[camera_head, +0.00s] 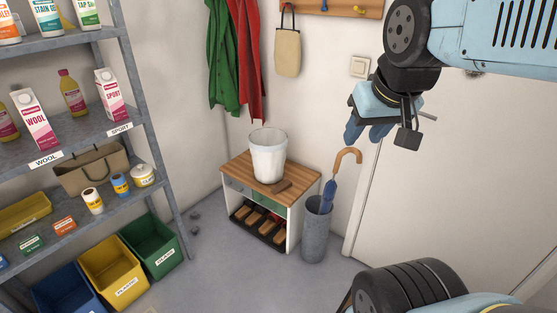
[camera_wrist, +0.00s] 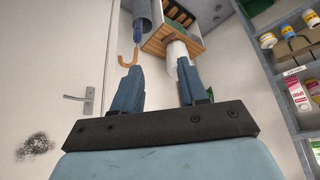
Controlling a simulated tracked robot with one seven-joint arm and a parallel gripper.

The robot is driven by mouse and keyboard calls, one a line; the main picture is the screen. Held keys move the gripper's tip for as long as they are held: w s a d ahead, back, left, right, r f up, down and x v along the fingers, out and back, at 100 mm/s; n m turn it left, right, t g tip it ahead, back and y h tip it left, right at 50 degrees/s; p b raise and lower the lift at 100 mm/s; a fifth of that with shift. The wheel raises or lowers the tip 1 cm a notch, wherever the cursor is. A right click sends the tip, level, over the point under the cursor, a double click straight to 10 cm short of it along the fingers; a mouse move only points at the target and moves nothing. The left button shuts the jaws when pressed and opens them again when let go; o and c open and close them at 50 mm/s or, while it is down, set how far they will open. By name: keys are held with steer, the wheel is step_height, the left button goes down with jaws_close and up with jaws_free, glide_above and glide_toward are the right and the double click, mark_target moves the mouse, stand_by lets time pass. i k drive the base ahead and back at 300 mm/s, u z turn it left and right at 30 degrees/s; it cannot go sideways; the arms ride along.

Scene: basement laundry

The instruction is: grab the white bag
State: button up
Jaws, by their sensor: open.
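I do not see the bag in the wrist view.
A wooden-topped bench (camera_head: 297,184) holds a white bin (camera_head: 268,158). A grey umbrella stand (camera_head: 315,235) with an umbrella (camera_head: 330,190) is beside it. Green (camera_head: 220,60) and red (camera_head: 248,60) garments hang left of the bag. Metal shelves (camera_head: 145,100) fill the left; a door (camera_head: 460,180) is right.

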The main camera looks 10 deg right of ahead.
mark_target(267, 145)
steer(key=u, duration=1.9)
steer(key=i, duration=1.95)
steer(key=z, duration=2.1)
